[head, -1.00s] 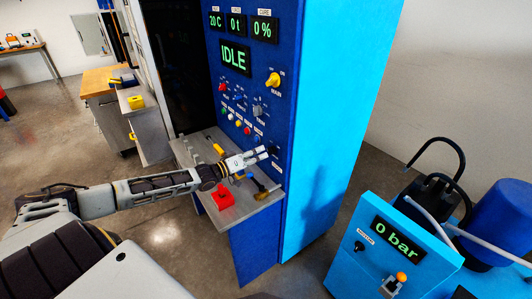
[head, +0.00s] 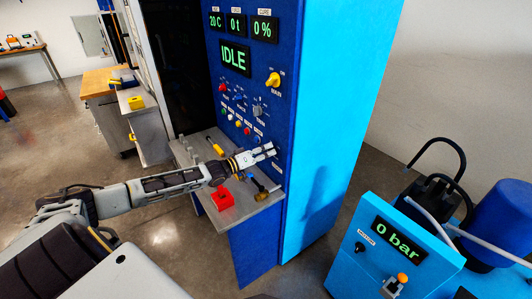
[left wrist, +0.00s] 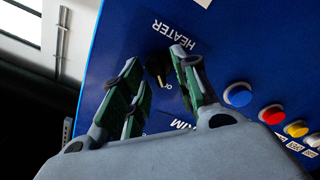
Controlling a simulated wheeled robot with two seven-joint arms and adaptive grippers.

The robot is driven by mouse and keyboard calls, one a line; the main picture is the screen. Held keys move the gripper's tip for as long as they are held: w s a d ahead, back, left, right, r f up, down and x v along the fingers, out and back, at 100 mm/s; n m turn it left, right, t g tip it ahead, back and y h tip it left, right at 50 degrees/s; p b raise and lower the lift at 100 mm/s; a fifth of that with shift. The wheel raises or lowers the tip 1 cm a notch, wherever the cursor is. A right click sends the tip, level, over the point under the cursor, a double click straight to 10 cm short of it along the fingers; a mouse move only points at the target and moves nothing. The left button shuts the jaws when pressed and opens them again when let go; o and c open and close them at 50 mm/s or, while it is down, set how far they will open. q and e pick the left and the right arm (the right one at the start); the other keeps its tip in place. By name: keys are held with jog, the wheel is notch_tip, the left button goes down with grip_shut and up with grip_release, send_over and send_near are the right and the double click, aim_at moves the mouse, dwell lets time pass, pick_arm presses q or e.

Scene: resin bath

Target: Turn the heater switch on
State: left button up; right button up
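The heater switch (left wrist: 157,68) is a small black knob with a light pointer on the blue panel, under the label HEATER, which appears upside down in the left wrist view. Part of a position label shows beside it, but I cannot read its setting. My left gripper (head: 272,150) is at the lower right of the panel in the head view, and its fingers hide the switch there. In the left wrist view the left gripper (left wrist: 155,72) is open, with its green-padded fingers on either side of the switch. Contact is not clear. My right gripper is not in view.
Coloured buttons (left wrist: 270,114) sit beside the switch. The main switch (head: 273,80) is yellow, below the IDLE display (head: 235,60). A grey shelf (head: 238,213) under my arm holds a red block (head: 222,199) and tools. A pump unit (head: 385,245) stands at right.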

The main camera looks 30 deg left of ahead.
pick_arm(q)
jog(key=shift+c, duration=0.4)
grip_shut()
